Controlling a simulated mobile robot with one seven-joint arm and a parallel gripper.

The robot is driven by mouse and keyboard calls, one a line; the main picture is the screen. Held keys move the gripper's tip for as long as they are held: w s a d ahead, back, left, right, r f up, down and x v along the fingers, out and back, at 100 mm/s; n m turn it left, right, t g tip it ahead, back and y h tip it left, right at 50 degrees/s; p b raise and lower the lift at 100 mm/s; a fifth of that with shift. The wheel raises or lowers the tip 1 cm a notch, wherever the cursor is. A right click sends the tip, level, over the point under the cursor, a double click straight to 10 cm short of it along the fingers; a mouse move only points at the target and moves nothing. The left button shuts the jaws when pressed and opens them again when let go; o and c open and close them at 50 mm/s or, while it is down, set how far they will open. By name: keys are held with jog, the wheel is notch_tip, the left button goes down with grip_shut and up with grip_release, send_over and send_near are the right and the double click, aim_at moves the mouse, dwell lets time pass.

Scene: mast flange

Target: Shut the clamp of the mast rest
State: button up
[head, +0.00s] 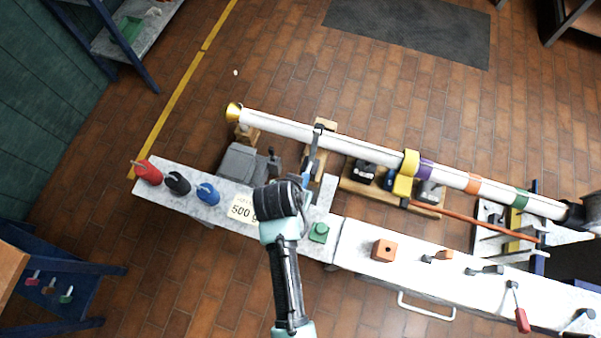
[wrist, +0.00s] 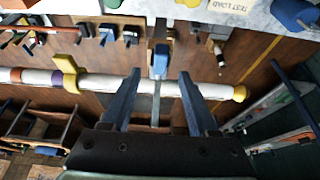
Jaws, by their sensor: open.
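The mast (head: 285,127) is a long white pole with coloured bands and a yellow end cap; it also shows in the wrist view (wrist: 100,82). The mast rest (head: 327,125) is a wooden support under the mast near its capped end. Its clamp (head: 315,146) has a dark bar across the mast. In the wrist view the clamp's blue handle (wrist: 160,58) lies ahead of the fingertips, and a grey bar runs between the fingers. My gripper (wrist: 158,78) is open, with one blue finger each side of that line, not visibly touching the handle. In the head view my wrist hides part of this area.
A pale bench (head: 345,262) runs along the near side, with a green block (head: 319,232), an orange block (head: 384,249), and red, black and blue items (head: 208,194) at its left. A grey box (head: 240,163) stands left of the rest. Tiled floor beyond the mast is mostly clear.

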jog(key=x, duration=0.8)
jog(key=shift+w+b, duration=0.1)
jog(key=shift+b, duration=0.2)
grip_shut()
jog(key=shift+a, duration=0.1)
dwell(1.0)
